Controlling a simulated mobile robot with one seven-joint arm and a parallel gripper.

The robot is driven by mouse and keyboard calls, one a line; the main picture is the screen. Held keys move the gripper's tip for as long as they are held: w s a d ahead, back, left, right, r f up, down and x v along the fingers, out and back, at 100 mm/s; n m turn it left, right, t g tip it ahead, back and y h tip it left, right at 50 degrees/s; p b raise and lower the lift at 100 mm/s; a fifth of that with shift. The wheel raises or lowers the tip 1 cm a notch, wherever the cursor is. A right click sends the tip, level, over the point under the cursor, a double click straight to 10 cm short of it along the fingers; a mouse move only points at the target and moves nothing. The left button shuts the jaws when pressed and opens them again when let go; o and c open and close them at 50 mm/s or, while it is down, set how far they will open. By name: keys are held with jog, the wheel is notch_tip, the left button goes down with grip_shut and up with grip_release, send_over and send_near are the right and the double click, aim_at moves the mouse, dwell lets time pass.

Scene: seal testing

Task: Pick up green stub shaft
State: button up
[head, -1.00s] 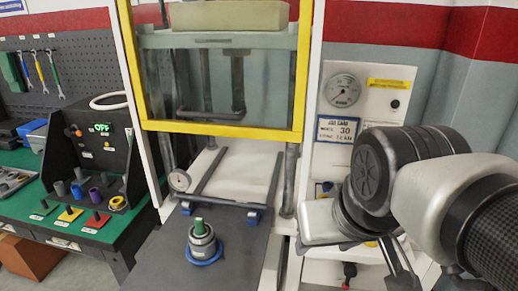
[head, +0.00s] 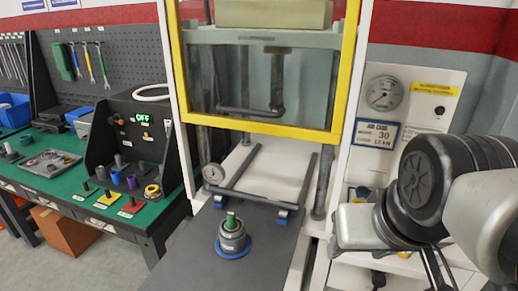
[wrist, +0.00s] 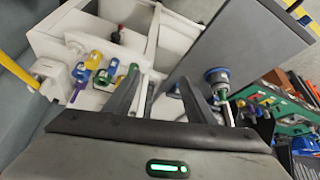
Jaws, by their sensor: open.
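The green stub shaft (head: 231,219) stands upright in the top of a grey cylindrical housing (head: 232,237). The housing sits on a blue ring (head: 236,250) on the dark plate in front of the press. The blue-and-grey assembly also shows in the wrist view (wrist: 216,76), right of my fingers, with a bit of green below it. My gripper (wrist: 162,84) is open, with nothing between its fingers. It is apart from the shaft, and in the head view my arm is at the right.
The press has a yellow-framed guard (head: 262,126) above and behind the plate. A dark rail (head: 245,201) and a dial gauge (head: 213,174) lie behind the housing. A green bench (head: 70,182) with coloured parts is at the left. The dark plate (head: 190,260) is clear around the ring.

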dwell(0.4)
jog(key=shift+w+r, duration=0.1)
jog(key=shift+c, duration=1)
jog(key=w+a+r+n+g+p, duration=0.25)
jog(key=w+a+r, duration=0.25)
jog(key=w+a, duration=0.3)
jog(key=n+g, duration=0.2)
jog(key=n, duration=0.1)
send_over(231, 213)
jog(key=s, duration=0.1)
jog(key=shift+y, duration=0.4)
jog(key=f, duration=0.7)
jog(key=d+f, duration=0.1)
jog(key=f, duration=0.3)
jog(key=shift+f+b, duration=0.1)
jog(key=shift+b, duration=0.2)
jog(key=shift+t, duration=0.25)
jog(key=shift+w+a+f, duration=0.15)
jog(key=shift+a+f, duration=0.05)
jog(key=shift+f, duration=0.8)
jog(key=shift+w+a+f, duration=0.15)
jog(key=shift+f, duration=0.9)
jog(key=shift+w+a+f, duration=0.15)
jog(key=shift+a+f, duration=0.05)
jog(key=shift+f, duration=0.8)
grip_shut()
